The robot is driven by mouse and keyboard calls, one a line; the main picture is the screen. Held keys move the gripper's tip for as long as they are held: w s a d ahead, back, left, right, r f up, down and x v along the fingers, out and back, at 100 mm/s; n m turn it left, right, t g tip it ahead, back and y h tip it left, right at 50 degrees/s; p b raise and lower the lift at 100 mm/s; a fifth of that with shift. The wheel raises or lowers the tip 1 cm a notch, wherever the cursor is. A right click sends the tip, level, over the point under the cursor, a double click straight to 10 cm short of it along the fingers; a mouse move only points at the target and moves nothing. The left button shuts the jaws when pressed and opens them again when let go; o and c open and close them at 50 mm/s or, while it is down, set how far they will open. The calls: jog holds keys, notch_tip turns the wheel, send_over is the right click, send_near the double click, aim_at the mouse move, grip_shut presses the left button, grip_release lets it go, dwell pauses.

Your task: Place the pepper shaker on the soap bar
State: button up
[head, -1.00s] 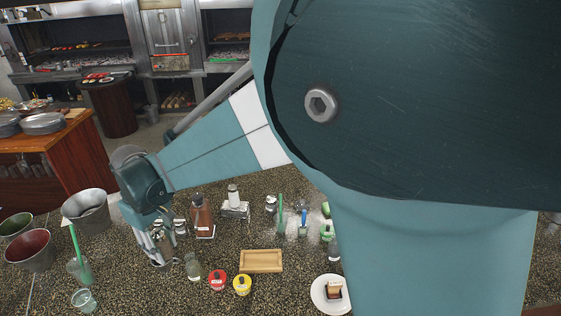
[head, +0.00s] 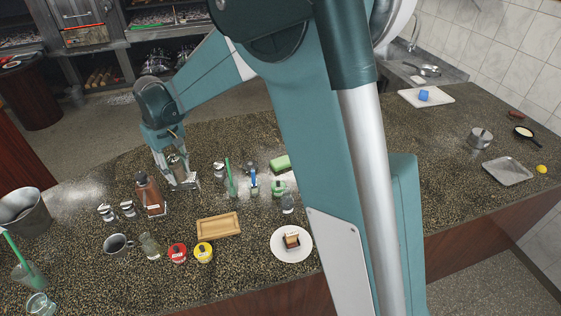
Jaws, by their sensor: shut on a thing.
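The soap bar (head: 280,163) is a green block lying on the counter to the right of my gripper, beyond the green and blue upright items. My gripper (head: 177,176) is shut on a small greyish-brown shaker (head: 178,163), apparently the pepper shaker, partly hidden by the fingers. The gripper points down in front of a small metal caddy (head: 193,181), to the left of the soap and apart from it. From this view I cannot tell the exact height of the held shaker. The white-topped shaker of the caddy is hidden.
A brown bottle (head: 149,193) stands close left of the gripper. A wooden tray (head: 219,225) and a cake plate (head: 291,244) lie nearer.

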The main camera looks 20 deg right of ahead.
jog(key=w+d+m, duration=0.2)
jog(key=w+d, duration=0.3)
jog(key=d, duration=0.5)
jog(key=w+d+m, duration=0.2)
jog(key=w+d, duration=0.4)
jog(key=d, duration=0.4)
jog(key=m, duration=0.5)
send_over(281, 160)
jog(key=shift+s+d+f+p, duration=0.1)
jog(key=shift+f+p, duration=0.1)
jog(key=shift+f, duration=1.15)
jog(key=shift+s+f+p, duration=0.1)
jog(key=shift+f+p, duration=0.05)
jog(key=shift+f, duration=1.15)
jog(key=shift+f, duration=3.15)
jog(key=shift+p, duration=0.3)
jog(key=shift+f, duration=1.85)
jog(key=shift+f, duration=0.2)
